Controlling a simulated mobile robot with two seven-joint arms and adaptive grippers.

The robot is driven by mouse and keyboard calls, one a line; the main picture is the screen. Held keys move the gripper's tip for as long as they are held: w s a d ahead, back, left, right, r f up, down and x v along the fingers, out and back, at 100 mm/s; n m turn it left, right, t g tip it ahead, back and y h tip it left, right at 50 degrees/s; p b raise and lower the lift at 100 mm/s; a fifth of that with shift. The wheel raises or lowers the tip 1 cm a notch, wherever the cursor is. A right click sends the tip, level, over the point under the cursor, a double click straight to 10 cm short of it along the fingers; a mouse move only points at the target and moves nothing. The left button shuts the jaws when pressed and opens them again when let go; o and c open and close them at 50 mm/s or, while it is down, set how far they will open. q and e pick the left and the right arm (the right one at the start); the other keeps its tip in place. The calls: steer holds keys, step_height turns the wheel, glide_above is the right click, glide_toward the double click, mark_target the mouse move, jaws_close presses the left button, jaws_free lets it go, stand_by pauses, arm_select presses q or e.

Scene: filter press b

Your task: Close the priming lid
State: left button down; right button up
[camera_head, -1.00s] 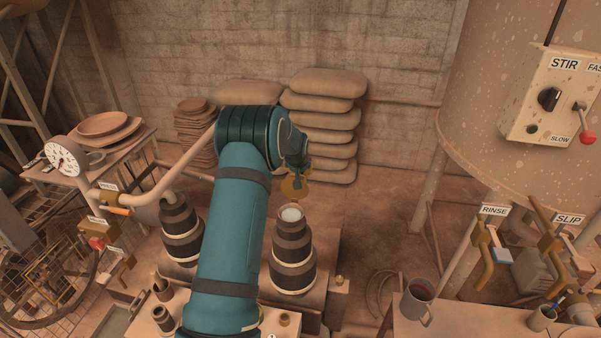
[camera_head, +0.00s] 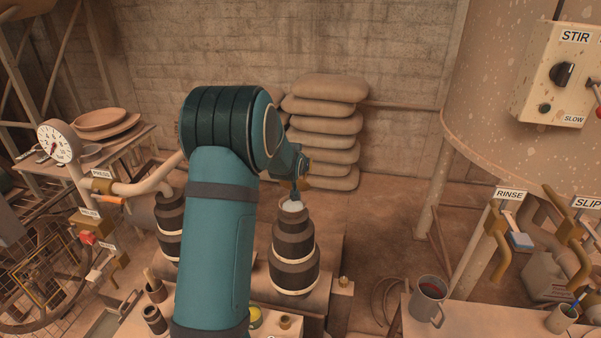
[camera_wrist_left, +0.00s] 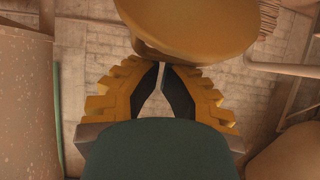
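The priming lid is a brass-coloured disc; it fills the top of the left wrist view (camera_wrist_left: 190,25), just beyond my fingertips. The lid seems to stand raised above the pale mouth (camera_head: 292,206) of the dark banded pump cylinder (camera_head: 293,250). In the head view my left gripper (camera_head: 295,193) is small and partly hidden above the mouth. My right gripper is out of view.
A second banded cylinder (camera_head: 170,230) stands to the left, partly behind my arm. Stacked sacks (camera_head: 325,130) lie behind by the wall. A pressure gauge (camera_head: 58,142) and pipes are at left. A table with a grey mug (camera_head: 428,298) is at right.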

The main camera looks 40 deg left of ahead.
arm_select(q)
steer(key=shift+s+d+f+b, duration=0.15)
steer(key=shift+s+d, duration=0.2)
steer(key=shift+s, duration=0.3)
steer(key=shift+s+d+f+b, duration=0.15)
steer(key=shift+s+d, duration=0.2)
steer(key=shift+s, duration=0.25)
steer(key=shift+s+d+f+b, duration=0.35)
steer(key=shift+s+d+f, duration=0.15)
steer(key=shift+s+f, duration=0.3)
steer(key=shift+s+d+f+b, duration=0.35)
steer(key=shift+s+d+f, duration=0.15)
steer(key=shift+s, duration=0.5)
steer(key=shift+s+d+f+b, duration=0.35)
steer(key=shift+s+d+f, duration=0.1)
steer(key=shift+s+f, duration=0.4)
steer(key=shift+r, duration=0.15)
